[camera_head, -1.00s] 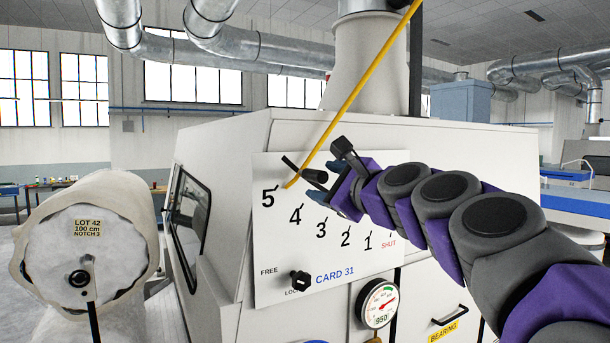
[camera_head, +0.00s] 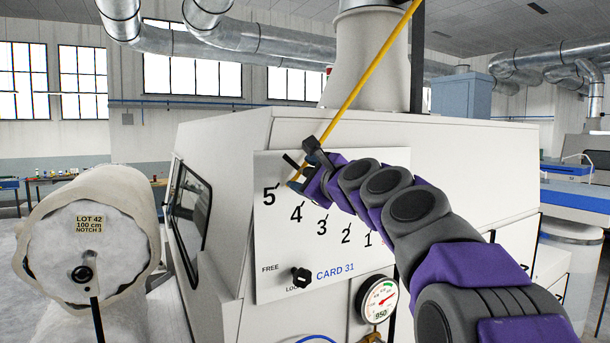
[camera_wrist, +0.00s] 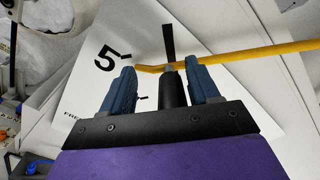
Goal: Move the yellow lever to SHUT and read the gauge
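The yellow lever (camera_head: 362,80) slants from the top of the picture down to the scale plate (camera_head: 272,232), its lower end near the 5. In the wrist view the lever (camera_wrist: 262,53) comes in from the right, and its black grip (camera_wrist: 172,90) stands between my two blue fingers. My gripper (camera_head: 297,176) is open around the grip; in the wrist view my gripper (camera_wrist: 162,68) shows a clear gap at the left finger. Contact at the right finger is unclear. SHUT is hidden behind my arm. The round gauge (camera_head: 377,299) reads 950 on its label; its needle points up right.
A black FREE/LOCK knob (camera_head: 302,278) sits low on the plate; its setting is unclear. A large roll labelled LOT 42, NOTCH 3 (camera_head: 90,245) stands at the left. The white machine housing (camera_head: 460,165) fills the middle, behind my arm.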

